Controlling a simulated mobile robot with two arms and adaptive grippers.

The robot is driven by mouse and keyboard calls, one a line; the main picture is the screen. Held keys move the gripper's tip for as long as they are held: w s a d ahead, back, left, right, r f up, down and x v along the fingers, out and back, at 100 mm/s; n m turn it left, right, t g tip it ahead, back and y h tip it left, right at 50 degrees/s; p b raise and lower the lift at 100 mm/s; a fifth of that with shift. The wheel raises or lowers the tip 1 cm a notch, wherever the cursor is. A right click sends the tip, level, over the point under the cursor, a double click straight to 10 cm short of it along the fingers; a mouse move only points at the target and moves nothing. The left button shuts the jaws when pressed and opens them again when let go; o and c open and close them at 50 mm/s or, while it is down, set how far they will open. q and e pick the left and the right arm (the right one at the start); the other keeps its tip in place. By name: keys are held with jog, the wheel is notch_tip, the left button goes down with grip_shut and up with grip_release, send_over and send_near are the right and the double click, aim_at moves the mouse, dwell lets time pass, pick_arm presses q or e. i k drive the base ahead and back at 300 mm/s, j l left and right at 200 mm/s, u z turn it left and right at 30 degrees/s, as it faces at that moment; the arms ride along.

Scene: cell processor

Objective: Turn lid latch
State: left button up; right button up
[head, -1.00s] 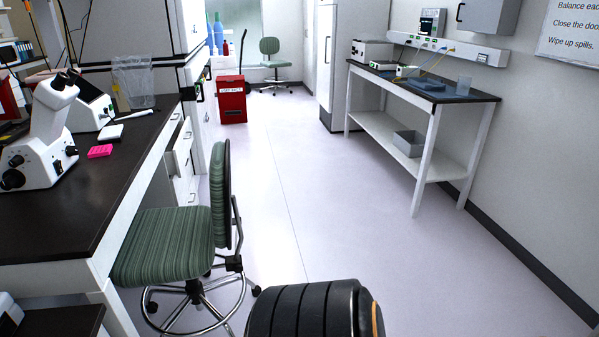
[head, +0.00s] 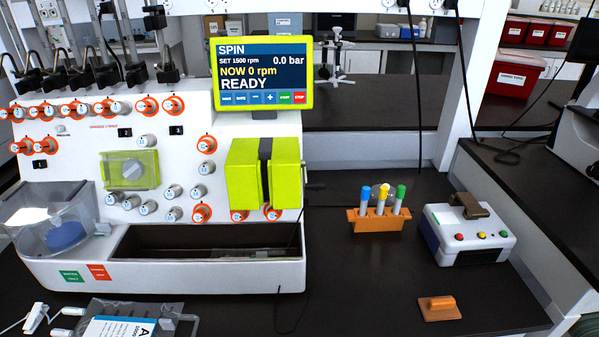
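The white cell processor (head: 250,290) stands on the dark bench at the left. At its lower left is a clear domed lid (head: 35,212) over a chamber with a blue part inside; the lid appears down. A small grey piece (head: 103,229) sits at the lid's right edge; I cannot tell if it is the latch. The screen (head: 264,76) reads SPIN, NOW 0 rpm, 0.0 bar, READY. Neither of my grippers is in view.
An orange rack (head: 378,220) holds 3 capped tubes right of the processor. A white box with coloured buttons (head: 470,236) and a small orange block (head: 440,308) lie further right. A labelled bag (head: 125,322) and clear tubing lie in front.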

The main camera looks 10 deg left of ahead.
aim_at(105, 228)
jog(key=u, duration=1.25)
jog(key=k+j+z, duration=0.15)
jog(key=k, duration=0.25)
jog(key=i+l, duration=0.2)
jog(key=i, duration=0.25)
